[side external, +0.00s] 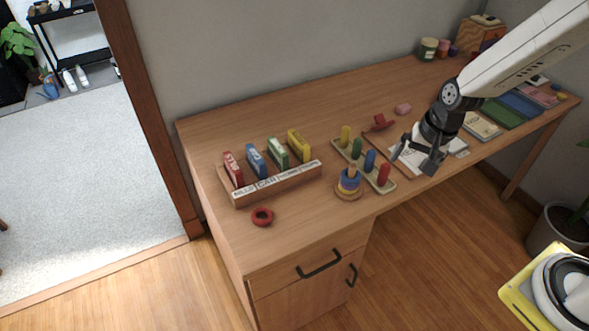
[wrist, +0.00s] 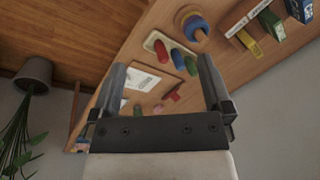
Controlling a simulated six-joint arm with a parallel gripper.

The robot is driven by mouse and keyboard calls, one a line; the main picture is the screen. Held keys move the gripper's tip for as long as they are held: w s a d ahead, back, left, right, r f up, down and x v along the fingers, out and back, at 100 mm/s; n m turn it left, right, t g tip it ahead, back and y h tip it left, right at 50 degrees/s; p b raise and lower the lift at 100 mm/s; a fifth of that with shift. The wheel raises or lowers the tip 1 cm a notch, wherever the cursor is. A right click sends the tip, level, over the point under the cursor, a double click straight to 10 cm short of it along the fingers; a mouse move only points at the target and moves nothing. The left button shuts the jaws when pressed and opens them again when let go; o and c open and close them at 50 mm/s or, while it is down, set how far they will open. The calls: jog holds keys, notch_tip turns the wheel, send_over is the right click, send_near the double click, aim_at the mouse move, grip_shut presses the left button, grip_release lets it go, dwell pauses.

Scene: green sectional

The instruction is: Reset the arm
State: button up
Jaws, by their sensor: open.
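My gripper (side external: 417,160) is above the right part of the wooden desk (side external: 330,110) in the side external view, its fingers pointing down and left. In the wrist view my gripper (wrist: 160,75) shows two dark fingers spread wide apart, with nothing between them held. The desk appears tilted behind the fingers there. The arm reaches in from the upper right of the side external view, over a white sheet of paper (side external: 408,162) on the desk.
A peg board (side external: 366,164) with coloured pegs and a ring stacker (side external: 348,184) stand left of my gripper. Farther left are a wooden rack (side external: 270,184) with coloured blocks and a red ring (side external: 262,216). Books (side external: 503,113) lie to the right. The desk's back left is clear.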

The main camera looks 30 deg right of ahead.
jog(key=s+r+n+h, duration=0.1)
jog(key=s+r+n, duration=0.1)
jog(key=s+n, duration=0.5)
jog(key=shift+s+r+n, duration=0.15)
jog(key=shift+s+n, duration=0.1)
jog(key=shift+n, duration=0.65)
